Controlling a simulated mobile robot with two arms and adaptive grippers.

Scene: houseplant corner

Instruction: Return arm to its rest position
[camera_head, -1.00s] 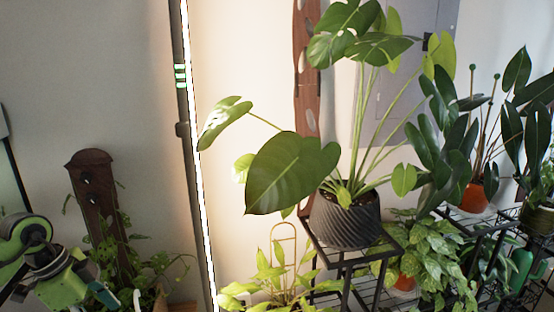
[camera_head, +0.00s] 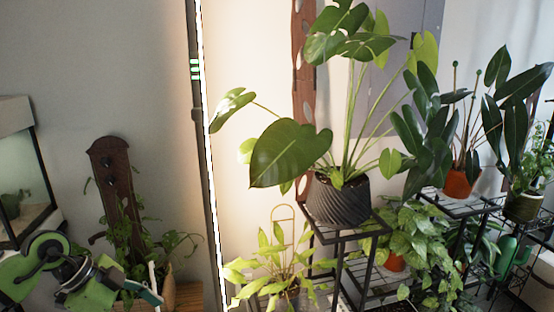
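My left arm (camera_head: 70,272), green with dark joints, comes in at the lower left corner. Its outer end, with a teal-green part (camera_head: 148,293), overlaps the low planter at the left. I cannot make out fingertips there, so whether the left gripper is open or shut does not show. I see nothing held. My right arm and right gripper are not in view.
A planter with a brown wooden trellis (camera_head: 112,170) stands close behind my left arm. A glass tank (camera_head: 28,205) is at the left edge. A lit vertical lamp pole (camera_head: 204,130) stands mid-left. A monstera in a dark ribbed pot (camera_head: 338,200) and black wire shelves (camera_head: 460,205) fill the right.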

